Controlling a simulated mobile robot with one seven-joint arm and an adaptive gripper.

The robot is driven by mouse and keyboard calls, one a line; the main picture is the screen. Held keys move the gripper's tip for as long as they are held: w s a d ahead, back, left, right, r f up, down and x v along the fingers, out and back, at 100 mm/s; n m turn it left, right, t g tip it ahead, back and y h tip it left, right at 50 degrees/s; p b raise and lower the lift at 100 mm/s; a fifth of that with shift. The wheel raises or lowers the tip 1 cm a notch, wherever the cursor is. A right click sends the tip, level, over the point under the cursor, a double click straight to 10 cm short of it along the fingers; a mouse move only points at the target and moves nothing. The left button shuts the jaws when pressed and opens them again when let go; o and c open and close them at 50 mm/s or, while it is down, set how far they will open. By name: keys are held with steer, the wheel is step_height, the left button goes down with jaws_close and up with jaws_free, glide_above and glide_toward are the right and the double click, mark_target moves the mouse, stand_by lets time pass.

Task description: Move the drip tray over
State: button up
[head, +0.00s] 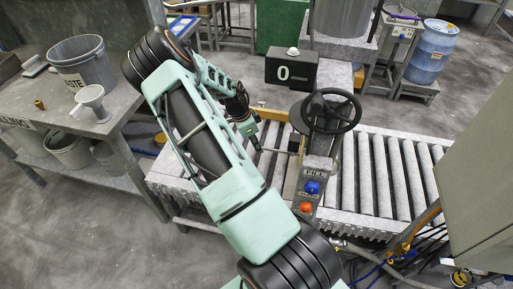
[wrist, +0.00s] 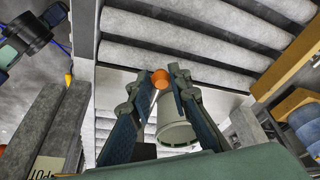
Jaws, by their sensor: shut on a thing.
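My gripper (wrist: 160,82) has its two fingers closed in around a small orange knob (wrist: 160,77) in the wrist view. A pale, flat panel with a light edge (wrist: 112,88) lies behind the fingers, below the rollers; it may be the drip tray, but I cannot tell for sure. How the knob joins it is hidden. A pale grey-green cylinder (wrist: 176,132) shows between and behind the fingers. In the head view my gripper (head: 252,134) is low over the conveyor, left of the black handwheel (head: 332,111). The knob cannot be made out there.
The roller conveyor (head: 385,175) runs to the right. A fill post with blue and orange buttons (head: 310,190) and a black display reading 0 (head: 291,72) stand close to my gripper. A bench with a grey pail (head: 82,66) and funnel (head: 92,102) is at left.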

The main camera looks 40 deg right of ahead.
steer(key=shift+d, duration=0.15)
steer(key=shift+w+d+b, duration=0.4)
steer(key=shift+w+d, duration=0.05)
steer(key=shift+d, duration=0.1)
steer(key=o, duration=1)
steer(key=shift+c, duration=0.2)
steer(key=shift+a+r, duration=0.1)
